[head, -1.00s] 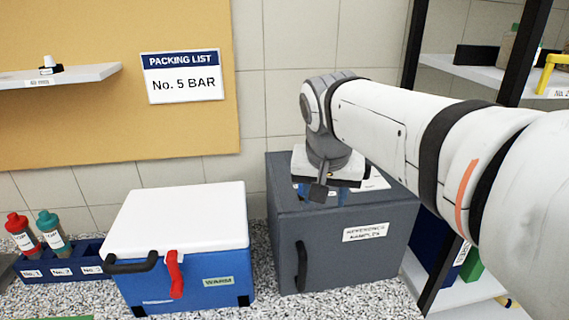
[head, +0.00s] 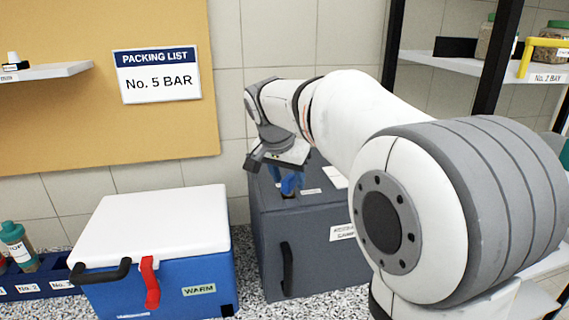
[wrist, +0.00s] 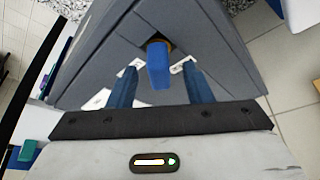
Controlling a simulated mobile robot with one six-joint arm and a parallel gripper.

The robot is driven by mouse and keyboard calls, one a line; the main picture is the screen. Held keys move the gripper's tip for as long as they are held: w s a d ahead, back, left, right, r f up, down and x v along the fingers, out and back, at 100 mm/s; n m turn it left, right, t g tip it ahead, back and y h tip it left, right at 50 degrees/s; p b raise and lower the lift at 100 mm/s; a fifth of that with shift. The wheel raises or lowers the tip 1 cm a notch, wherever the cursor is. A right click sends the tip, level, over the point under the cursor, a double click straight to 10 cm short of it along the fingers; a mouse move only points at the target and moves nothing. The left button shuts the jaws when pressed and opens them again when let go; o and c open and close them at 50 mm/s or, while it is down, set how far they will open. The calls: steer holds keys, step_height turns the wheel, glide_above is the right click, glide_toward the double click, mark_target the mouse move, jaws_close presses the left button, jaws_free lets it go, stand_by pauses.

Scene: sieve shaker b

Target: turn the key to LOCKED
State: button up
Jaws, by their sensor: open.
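The key (wrist: 158,68) is blue, with a brass collar at its base, and sits on the top of the grey box (head: 320,258). My gripper (wrist: 159,72) is open, with one blue finger on each side of the key. Small gaps show between the fingers and the key in the wrist view, so it does not look gripped. White labels flank the key, but their words are too small to read. In the head view my gripper (head: 282,182) is low over the box top, and its fingers partly blend with the key.
A blue cooler (head: 165,290) with a white lid (head: 150,222) and a red latch stands left of the grey box. A bottle rack (head: 40,287) is farther left. The wall is close behind. A shelf unit with a black post (head: 392,60) stands at the right.

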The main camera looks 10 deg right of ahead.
steer(key=shift+w+d+f, duration=0.15)
steer(key=shift+f, duration=0.4)
